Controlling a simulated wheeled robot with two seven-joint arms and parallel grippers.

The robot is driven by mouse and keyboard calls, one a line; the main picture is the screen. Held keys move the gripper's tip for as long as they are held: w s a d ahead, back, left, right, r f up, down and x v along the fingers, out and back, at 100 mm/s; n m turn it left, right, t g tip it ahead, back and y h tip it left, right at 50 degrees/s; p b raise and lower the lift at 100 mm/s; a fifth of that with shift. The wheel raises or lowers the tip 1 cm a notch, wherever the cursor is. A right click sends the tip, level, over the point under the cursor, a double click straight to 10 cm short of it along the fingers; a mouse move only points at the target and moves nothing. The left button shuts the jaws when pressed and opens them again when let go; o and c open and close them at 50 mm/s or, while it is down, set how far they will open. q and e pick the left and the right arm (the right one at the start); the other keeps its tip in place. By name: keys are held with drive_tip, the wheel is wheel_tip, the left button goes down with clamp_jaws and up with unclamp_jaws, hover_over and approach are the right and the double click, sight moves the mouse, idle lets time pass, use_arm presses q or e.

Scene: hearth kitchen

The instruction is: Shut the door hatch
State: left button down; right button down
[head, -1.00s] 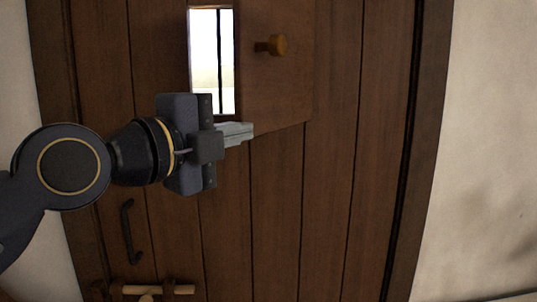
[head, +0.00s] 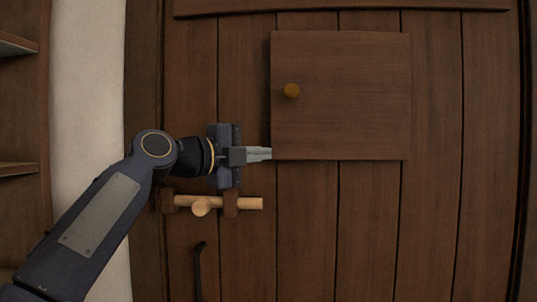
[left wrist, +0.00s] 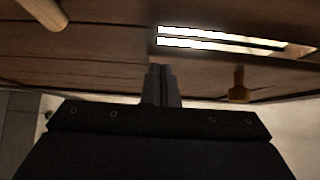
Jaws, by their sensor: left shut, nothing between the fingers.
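The hatch (head: 345,110) is a square brown wooden panel with a round knob (head: 291,90) near its left edge. In the head view it covers its opening and no light shows. In the left wrist view the hatch (left wrist: 275,88) stands off the door, with the bright opening (left wrist: 205,36) visible beside it, so it is ajar. The knob (left wrist: 238,88) shows there too. My left gripper (head: 270,154) is shut and empty, its fingertips at the hatch's lower left corner. I cannot tell whether they touch it. My right gripper is out of view.
A wooden bolt (head: 240,203) sits on the plank door (head: 310,230) just below my left gripper. A dark pull handle (head: 199,270) is lower down. Shelves (head: 18,168) stand at the far left, past a pale wall strip (head: 85,90).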

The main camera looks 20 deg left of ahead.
use_arm(q)
drive_tip(key=shift+w+a, duration=0.2)
drive_tip(key=shift+w, duration=0.35)
drive_tip(key=shift+w+a, duration=0.2)
drive_tip(key=shift+w, duration=0.3)
drive_tip(key=shift+s, duration=0.1)
